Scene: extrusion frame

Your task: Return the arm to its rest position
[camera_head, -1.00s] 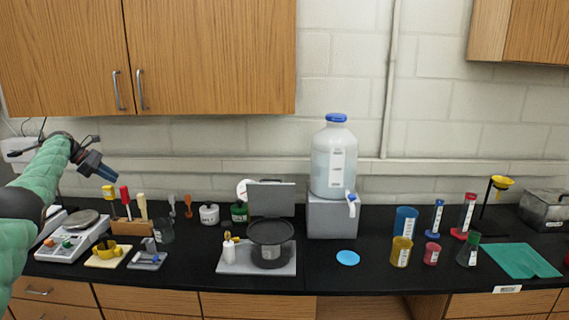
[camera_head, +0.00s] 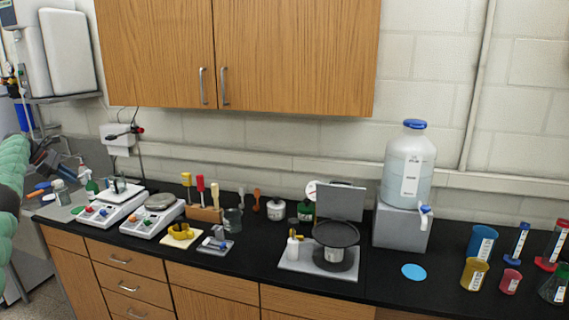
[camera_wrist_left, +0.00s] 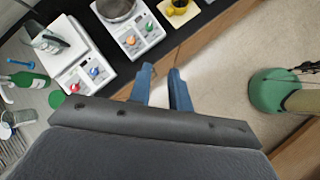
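My left arm comes in at the left edge of the head view, in a pale green sleeve. Its dark gripper (camera_head: 48,158) hangs in front of the far left end of the bench, partly cut off by the arm. In the left wrist view its two blue fingers (camera_wrist_left: 163,86) stand apart with nothing between them. Beyond them lie the bench's front edge and the floor. My right gripper is in neither view.
Two white balances (camera_head: 110,206) (camera_head: 152,214) stand on the black bench near the left gripper. A green bottle (camera_wrist_left: 28,80) lies in the left wrist view. Wooden cabinets (camera_head: 290,60) hang above.

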